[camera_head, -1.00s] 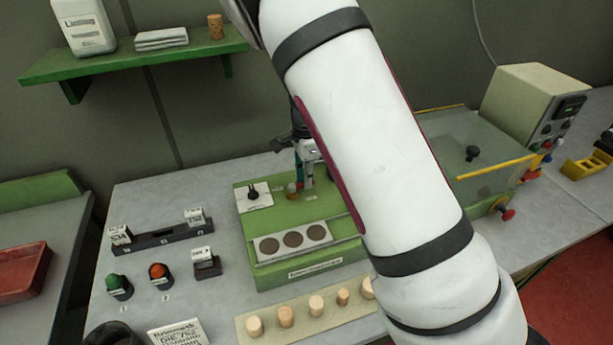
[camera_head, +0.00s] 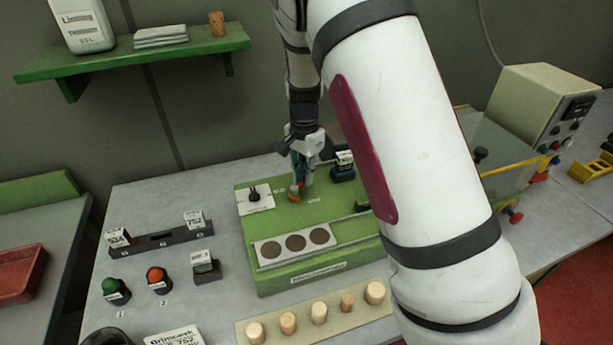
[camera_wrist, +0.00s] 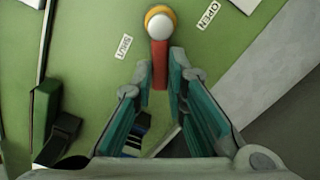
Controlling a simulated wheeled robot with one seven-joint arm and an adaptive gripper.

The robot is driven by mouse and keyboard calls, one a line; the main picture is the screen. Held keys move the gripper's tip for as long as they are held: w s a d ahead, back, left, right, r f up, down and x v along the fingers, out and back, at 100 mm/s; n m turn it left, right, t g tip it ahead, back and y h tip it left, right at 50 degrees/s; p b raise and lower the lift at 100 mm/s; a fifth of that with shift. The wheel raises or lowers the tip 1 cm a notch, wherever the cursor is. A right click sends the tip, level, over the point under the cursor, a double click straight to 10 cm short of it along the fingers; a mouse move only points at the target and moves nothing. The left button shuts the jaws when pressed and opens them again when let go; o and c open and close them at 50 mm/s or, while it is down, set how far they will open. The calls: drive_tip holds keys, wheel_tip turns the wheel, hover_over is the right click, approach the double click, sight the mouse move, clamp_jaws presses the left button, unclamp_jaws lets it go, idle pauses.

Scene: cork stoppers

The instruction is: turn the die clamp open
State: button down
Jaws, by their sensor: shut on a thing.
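The die clamp lever is a red bar (camera_wrist: 160,68) with a pale and orange round end (camera_wrist: 159,25). It stands on the green press block (camera_head: 340,232), where its end shows as a small orange knob (camera_head: 295,192). My gripper (camera_head: 303,168) reaches down from above at the back of the block. In the wrist view, my gripper (camera_wrist: 161,58) has its teal-padded fingers closed on the red bar. The lever end lies between the SHUT label (camera_wrist: 123,47) and the OPEN label (camera_wrist: 208,15).
A black knob on a white plate (camera_head: 254,197) is left of the lever. A labelled dark block (camera_head: 343,168) stands close right of my gripper. A plate with dark round spots (camera_head: 294,246) is in front, and a strip of corks (camera_head: 318,313) lies nearer.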

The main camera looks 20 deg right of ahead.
drive_tip(key=n, duration=0.2)
drive_tip(key=w+a+n+b, duration=0.1)
drive_tip(key=n, duration=0.3)
drive_tip(key=shift+w+a+b, duration=0.3)
drive_tip(key=shift+w+b, duration=0.05)
drive_tip(key=n, duration=0.2)
drive_tip(key=a+n, duration=0.1)
drive_tip(key=n, duration=0.1)
drive_tip(key=n+b, duration=0.1)
drive_tip(key=shift+w+a+n, duration=0.2)
drive_tip(key=shift+a+n, duration=0.15)
drive_tip(key=shift+n, duration=0.05)
drive_tip(key=shift+a, duration=0.1)
drive_tip(key=c, duration=1.6)
unclamp_jaws()
drive_tip(key=shift+r, duration=0.1)
wheel_tip(320, 180, up, 12)
